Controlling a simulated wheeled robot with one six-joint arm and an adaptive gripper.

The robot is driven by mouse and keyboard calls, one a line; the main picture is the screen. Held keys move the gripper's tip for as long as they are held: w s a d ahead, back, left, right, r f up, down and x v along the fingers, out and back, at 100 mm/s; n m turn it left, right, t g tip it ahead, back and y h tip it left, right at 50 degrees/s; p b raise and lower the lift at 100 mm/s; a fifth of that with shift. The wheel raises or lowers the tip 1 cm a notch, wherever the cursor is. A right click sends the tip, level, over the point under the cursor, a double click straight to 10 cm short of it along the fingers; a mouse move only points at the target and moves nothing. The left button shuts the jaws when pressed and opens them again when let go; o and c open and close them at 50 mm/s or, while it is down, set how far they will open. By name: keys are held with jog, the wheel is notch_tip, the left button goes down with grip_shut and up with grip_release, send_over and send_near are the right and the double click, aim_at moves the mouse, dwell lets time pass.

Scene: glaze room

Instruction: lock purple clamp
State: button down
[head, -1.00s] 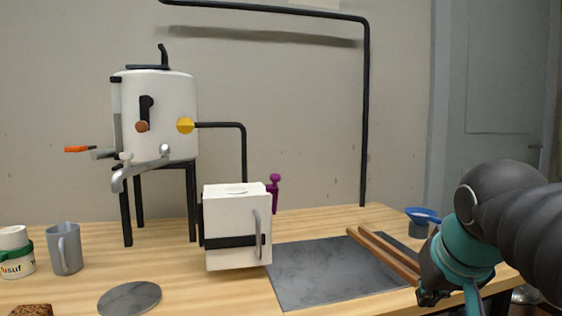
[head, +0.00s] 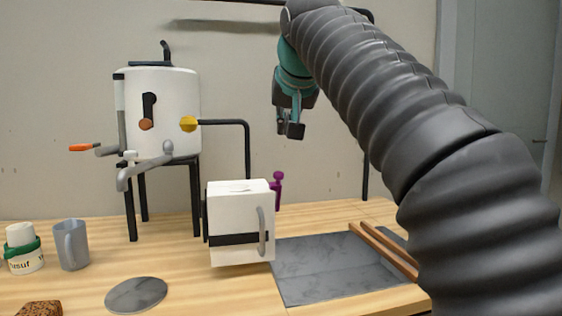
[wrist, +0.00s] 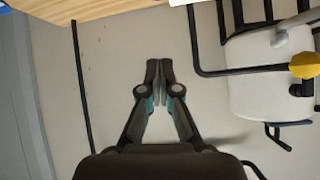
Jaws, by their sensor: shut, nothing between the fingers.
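The purple clamp (head: 277,188) stands at the right back edge of the white box (head: 240,197), partly hidden behind it. Its rounded purple knob is at the top. My gripper (head: 291,133) is up in the air above the clamp, pointing down, in front of the wall. It is shut and holds nothing. In the wrist view my gripper (wrist: 161,80) shows its two fingers together against the bare wall; the clamp is not visible there.
A white tank (head: 160,110) with a yellow knob (head: 188,124) and a dark pipe (head: 246,150) stands left of the gripper. A grey slab (head: 335,270) and wooden strips (head: 385,252) lie at right. A mug (head: 72,245), jar (head: 24,250) and round disc (head: 136,295) are at left.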

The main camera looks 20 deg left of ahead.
dwell(0.3)
jog(key=w+a+f, duration=0.1)
jog(key=f, duration=0.1)
jog(key=w+f+b, duration=0.1)
jog(key=w+f, duration=0.1)
jog(key=f, duration=0.1)
jog(key=w+a+f, duration=0.1)
jog(key=f, duration=0.1)
jog(key=shift+w+a+f+b, duration=0.35)
jog(key=shift+w, duration=0.05)
jog(key=shift+s+d+f, duration=0.2)
jog(key=shift+s+f, duration=0.1)
jog(key=shift+s, duration=0.2)
jog(key=shift+d+f+b, duration=0.1)
jog(key=shift+b, duration=0.4)
